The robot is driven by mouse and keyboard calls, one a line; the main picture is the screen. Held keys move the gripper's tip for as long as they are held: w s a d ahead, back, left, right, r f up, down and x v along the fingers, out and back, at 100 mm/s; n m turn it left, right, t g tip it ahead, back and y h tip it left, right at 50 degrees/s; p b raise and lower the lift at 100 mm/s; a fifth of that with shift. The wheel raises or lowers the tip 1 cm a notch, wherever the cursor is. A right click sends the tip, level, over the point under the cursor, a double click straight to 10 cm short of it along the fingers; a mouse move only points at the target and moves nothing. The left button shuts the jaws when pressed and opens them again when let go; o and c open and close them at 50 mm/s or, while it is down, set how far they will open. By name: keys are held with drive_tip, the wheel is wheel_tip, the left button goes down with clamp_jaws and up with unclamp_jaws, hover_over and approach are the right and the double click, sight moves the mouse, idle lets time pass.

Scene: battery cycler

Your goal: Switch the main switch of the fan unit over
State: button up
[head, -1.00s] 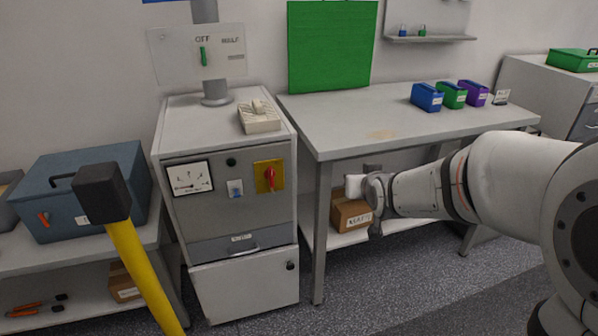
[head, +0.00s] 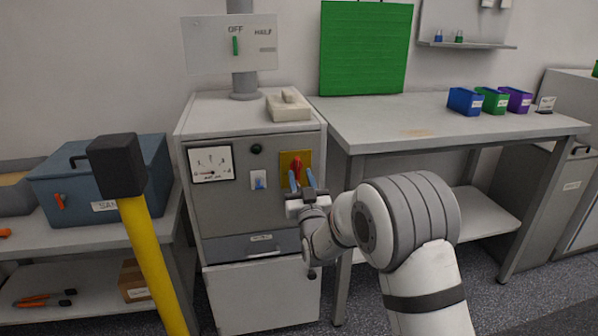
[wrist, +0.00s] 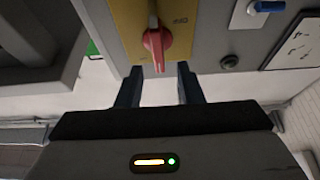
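The grey cabinet (head: 235,222) carries a red rotary switch (head: 297,167) on a yellow plate (head: 306,156); I take it for the main switch. The red handle stands upright in the head view. In the wrist view the red switch (wrist: 154,42) points down toward my gripper, with lettering on the plate (wrist: 184,35) beside it. My gripper (head: 300,182) is in front of the switch, open, with blue fingers. In the wrist view my gripper (wrist: 156,86) has its fingertips on either side of the handle's end, with gaps and no visible contact.
A gauge (head: 211,163), a dark button (head: 256,149) and a blue-and-white switch (head: 258,181) share the panel. Above is a sign with a green handle (head: 235,46). A beige block (head: 288,107) lies on the cabinet. A yellow-handled hammer (head: 148,235) is at front left; a table (head: 440,125) stands right.

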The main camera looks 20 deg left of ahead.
sight(298, 167)
drive_tip(key=shift+x, duration=1.9)
drive_tip(key=shift+c, duration=0.5)
clamp_jaws()
